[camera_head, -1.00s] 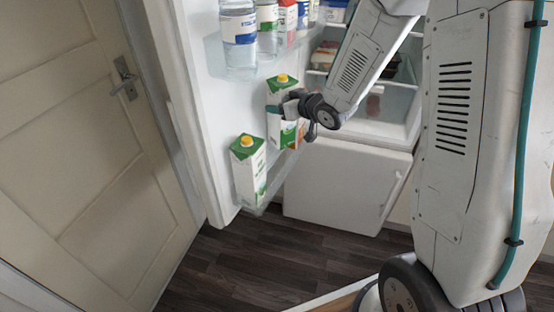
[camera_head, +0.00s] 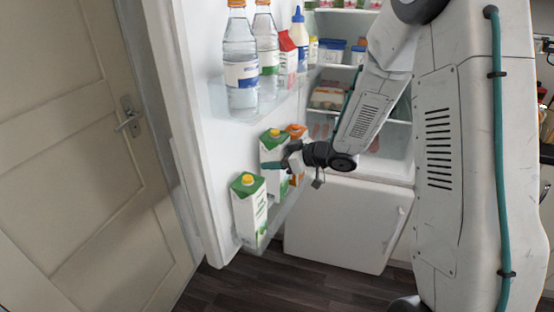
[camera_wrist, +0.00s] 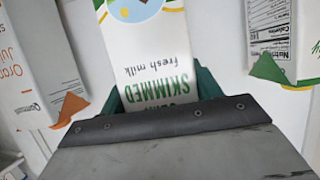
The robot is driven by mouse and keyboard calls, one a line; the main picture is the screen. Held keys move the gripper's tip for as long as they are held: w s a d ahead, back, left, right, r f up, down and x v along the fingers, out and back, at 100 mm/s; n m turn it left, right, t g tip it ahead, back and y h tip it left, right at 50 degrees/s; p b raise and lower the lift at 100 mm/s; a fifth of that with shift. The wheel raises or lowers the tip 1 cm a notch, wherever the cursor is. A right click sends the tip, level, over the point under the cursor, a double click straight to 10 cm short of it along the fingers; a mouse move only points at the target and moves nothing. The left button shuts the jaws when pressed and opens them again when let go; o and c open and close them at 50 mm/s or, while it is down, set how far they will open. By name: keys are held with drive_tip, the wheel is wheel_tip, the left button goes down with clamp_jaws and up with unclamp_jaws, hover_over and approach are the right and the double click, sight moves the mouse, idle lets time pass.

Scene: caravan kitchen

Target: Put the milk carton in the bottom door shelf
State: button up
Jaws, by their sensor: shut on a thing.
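The milk carton (camera_head: 272,180), white with a green top and yellow cap, stands upright at the bottom door shelf (camera_head: 282,212) of the open fridge. My gripper (camera_head: 284,165) is shut on it from the right side. In the wrist view the carton (camera_wrist: 150,50) reads "skimmed fresh milk" and sits between the green fingers (camera_wrist: 155,92). A similar green-topped carton (camera_head: 249,212) stands in the shelf nearer the camera, and an orange-topped juice carton (camera_head: 297,133) stands behind. I cannot tell whether the held carton's base touches the shelf floor.
The upper door shelf (camera_head: 255,108) holds water bottles (camera_head: 241,70), a red-topped carton (camera_head: 288,52) and a blue-capped bottle (camera_head: 299,40). A beige room door (camera_head: 70,150) is at the left.

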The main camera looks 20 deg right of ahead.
sight(284, 173)
drive_tip(key=shift+f, duration=2.75)
drive_tip(key=o, duration=1.8)
drive_tip(key=shift+f, duration=0.1)
drive_tip(key=shift+o, duration=0.2)
